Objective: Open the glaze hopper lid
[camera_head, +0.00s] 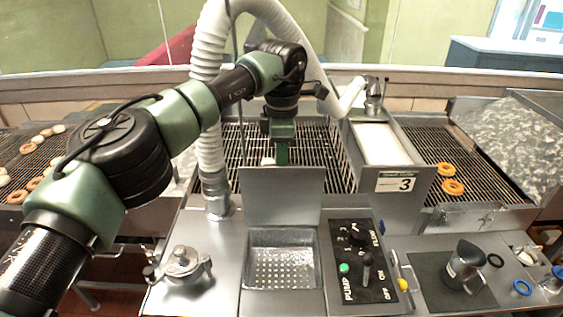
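The glaze hopper (283,268) is a square metal well with a perforated bottom, at the lower middle of the head view. Its inside shows from above. A flat grey metal panel, which looks like the hopper lid (283,200), stands upright along the well's back edge. My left arm comes in from the left and reaches over the conveyor. My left gripper (281,153) points down just behind the panel's top edge. Its fingertips are partly hidden by the panel, so I cannot tell whether they touch it or are open. My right gripper is not in view.
A black pump control panel (358,260) with a green light and lever is right of the hopper. A ribbed white hose (208,60) rises at the left. A metal jug (464,266) stands on a dark mat at the right. Wire conveyors with doughnuts (452,187) lie both sides.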

